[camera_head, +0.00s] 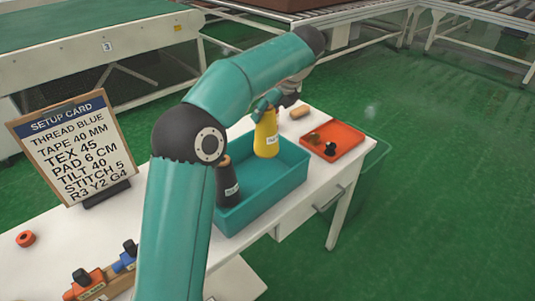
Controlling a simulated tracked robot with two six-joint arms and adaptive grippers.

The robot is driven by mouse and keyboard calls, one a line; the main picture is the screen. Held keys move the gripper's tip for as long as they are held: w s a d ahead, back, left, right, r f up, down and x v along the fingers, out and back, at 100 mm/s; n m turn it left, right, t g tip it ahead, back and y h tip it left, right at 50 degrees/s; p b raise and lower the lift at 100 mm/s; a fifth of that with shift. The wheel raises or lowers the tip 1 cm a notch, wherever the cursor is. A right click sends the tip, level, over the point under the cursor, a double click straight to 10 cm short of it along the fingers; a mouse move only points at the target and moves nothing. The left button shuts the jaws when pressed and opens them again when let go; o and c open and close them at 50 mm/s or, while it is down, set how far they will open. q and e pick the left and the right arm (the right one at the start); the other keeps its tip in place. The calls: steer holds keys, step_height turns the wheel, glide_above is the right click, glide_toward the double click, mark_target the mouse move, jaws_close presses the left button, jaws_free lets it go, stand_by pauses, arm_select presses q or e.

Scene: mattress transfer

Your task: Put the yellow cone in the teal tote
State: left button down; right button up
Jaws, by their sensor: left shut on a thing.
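The yellow cone (266,134) is upright at the tote's far side, with a small white label on it. My left gripper (268,103) is shut on the top of the cone. The teal tote (268,199) stands on the white table, and the cone's lower end shows over its inside. I cannot tell whether the cone touches the tote floor. A dark cone (229,184) with a label stands in the tote's left part, partly hidden by my left arm. My right gripper is not in view.
An orange-red tray (333,140) with small dark items lies right of the tote. A setup card (72,147) stands at the left. An orange ring (26,239) and red and blue items (88,282) are at the front left. A conveyor (100,45) runs behind.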

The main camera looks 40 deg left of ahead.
arm_select(q)
step_height(320, 180, down, 10)
steer(key=b, duration=0.2)
steer(key=c, duration=0.6)
jaws_free()
steer(key=shift+r, duration=0.15)
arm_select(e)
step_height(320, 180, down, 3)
arm_select(q)
steer(key=p+v, duration=0.2)
steer(key=v, duration=1)
steer(key=shift+p, duration=0.3)
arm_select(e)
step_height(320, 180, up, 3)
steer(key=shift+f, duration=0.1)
